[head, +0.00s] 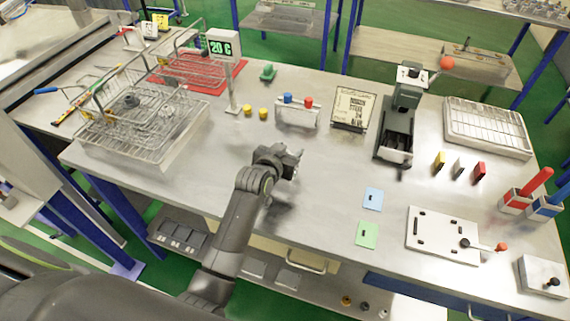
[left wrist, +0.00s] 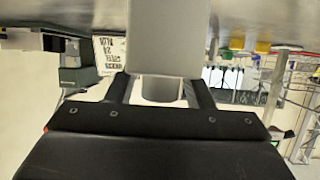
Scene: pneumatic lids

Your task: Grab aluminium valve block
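My left gripper (head: 294,163) hangs above the middle of the table, with its shadow below it. In the left wrist view, a plain light-grey block (left wrist: 168,40) with a short round part fills the space between the two dark fingers (left wrist: 160,90). It hides the fingertips, and they appear to close on its sides. It looks like the aluminium valve block. In the head view it is too small and dark to make out clearly. My right gripper is not in view.
Behind the gripper are a small stand (head: 297,114) with blue and red tops, a printed panel (head: 352,108) and a grey-green press (head: 398,120). A wire basket (head: 145,125) stands left. A white plate (head: 442,236) lies right. The table around the gripper is clear.

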